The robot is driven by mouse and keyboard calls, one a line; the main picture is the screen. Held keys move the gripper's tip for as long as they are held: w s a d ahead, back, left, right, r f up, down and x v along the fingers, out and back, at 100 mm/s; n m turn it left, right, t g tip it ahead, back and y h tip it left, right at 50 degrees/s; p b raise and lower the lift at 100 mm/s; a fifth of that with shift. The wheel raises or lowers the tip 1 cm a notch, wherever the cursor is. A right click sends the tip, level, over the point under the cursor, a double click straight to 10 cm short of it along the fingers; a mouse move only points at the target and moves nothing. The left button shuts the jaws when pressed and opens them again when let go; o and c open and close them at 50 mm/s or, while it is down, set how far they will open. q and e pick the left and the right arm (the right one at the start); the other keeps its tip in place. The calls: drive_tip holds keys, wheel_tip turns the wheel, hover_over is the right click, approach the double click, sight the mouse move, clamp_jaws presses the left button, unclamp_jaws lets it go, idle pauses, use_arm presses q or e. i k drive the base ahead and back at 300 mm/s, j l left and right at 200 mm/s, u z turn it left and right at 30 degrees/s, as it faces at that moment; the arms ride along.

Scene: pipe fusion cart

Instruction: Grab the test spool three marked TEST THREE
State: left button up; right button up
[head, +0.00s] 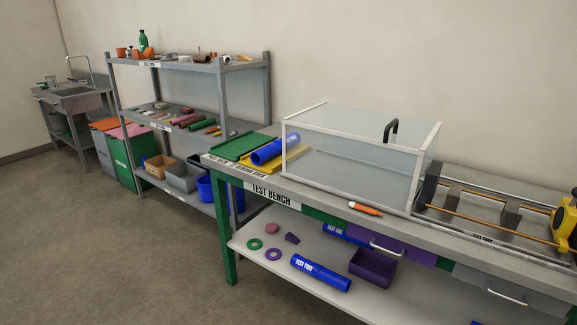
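Several blue spools are in the head view. One blue spool (275,149) lies on a yellow rack at the left end of the test bench (345,202), with no readable label. A second blue spool (325,275) lies on the bench's lower shelf, with a white label starting TEST; its second word is too small to read surely. A third blue spool (345,234) lies farther back on that shelf, partly hidden under the bench top, its label also unclear. I cannot tell which is marked TEST THREE. Neither of my grippers is in view.
A clear-walled box (355,150) with a black handle stands on the bench, beside an orange marker (366,208). A purple bin (372,268) and small rings share the lower shelf. A grey shelving unit (188,68) stands behind left. The floor (130,250) at left is clear.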

sight(258, 157)
drive_tip(key=z, duration=0.4)
drive_tip(key=i+j+z, duration=0.25)
drive_tip(key=j+z, duration=0.3)
drive_tip(key=i+j+z, duration=0.1)
drive_tip(key=j+z, duration=0.15)
drive_tip(key=j, duration=0.15)
drive_tip(key=i+j+z, duration=0.1)
drive_tip(key=j, duration=0.45)
drive_tip(key=j+z, duration=0.15)
drive_tip(key=j, duration=0.4)
